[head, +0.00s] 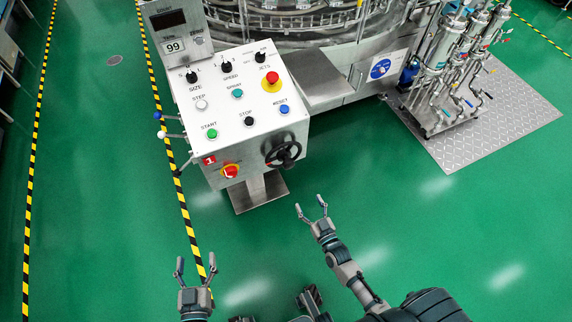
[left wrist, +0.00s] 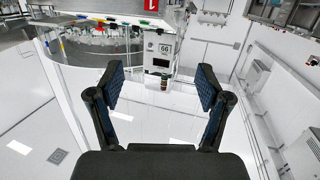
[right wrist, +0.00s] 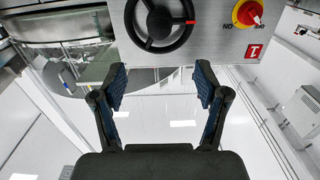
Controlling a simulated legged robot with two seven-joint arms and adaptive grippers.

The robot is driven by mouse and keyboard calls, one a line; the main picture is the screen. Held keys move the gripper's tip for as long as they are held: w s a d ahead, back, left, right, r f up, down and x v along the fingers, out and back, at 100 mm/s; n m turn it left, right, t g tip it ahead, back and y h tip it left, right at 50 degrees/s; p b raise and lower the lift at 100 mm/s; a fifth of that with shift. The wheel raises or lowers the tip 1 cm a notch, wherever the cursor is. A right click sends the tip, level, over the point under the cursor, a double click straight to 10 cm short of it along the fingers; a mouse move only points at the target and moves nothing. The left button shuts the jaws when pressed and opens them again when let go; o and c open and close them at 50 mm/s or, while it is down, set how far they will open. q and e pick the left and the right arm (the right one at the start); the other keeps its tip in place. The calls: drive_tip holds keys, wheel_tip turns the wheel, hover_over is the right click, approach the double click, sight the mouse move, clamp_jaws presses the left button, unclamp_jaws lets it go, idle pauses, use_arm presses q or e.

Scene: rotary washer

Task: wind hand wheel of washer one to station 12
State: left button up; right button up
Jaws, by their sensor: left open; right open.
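The black hand wheel (head: 284,154) is on the lower right front of the washer's control panel (head: 240,105), which carries a red label "1" (head: 209,160). In the right wrist view the wheel (right wrist: 160,20) shows at the top with a red mark at its right side; its upper rim is cut off. My right gripper (head: 311,206) is open and empty, in front of and below the wheel, apart from it. My left gripper (head: 195,266) is open and empty, low and left of the panel, over the floor. No station number can be read on the wheel.
A red rotary switch on yellow (head: 231,171) sits left of the wheel. Levers (head: 172,135) stick out from the panel's left side. The panel's foot (head: 258,192) stands below. A pump unit (head: 445,70) stands far right. The green floor around my grippers is clear.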

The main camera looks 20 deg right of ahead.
drive_tip(key=b, duration=0.2)
approach(290, 166)
drive_tip(key=w, duration=0.5)
drive_tip(key=w+b, duration=0.1)
drive_tip(key=w, duration=0.1)
drive_tip(key=w+f, duration=0.1)
drive_tip(key=w, duration=0.1)
drive_tip(key=shift+a+b, duration=0.15)
drive_tip(key=shift+b, duration=0.25)
drive_tip(key=shift+w+r, duration=0.25)
drive_tip(key=shift+w, duration=0.6)
use_arm(q)
wheel_tip(290, 166, up, 10)
drive_tip(key=s+t+h, duration=0.1)
drive_tip(key=s+t, duration=0.1)
drive_tip(key=t, duration=0.6)
drive_tip(key=shift+d+n+h, duration=0.15)
drive_tip(key=shift+n+h, duration=0.15)
drive_tip(key=shift+n, duration=0.1)
use_arm(e)
clamp_jaws()
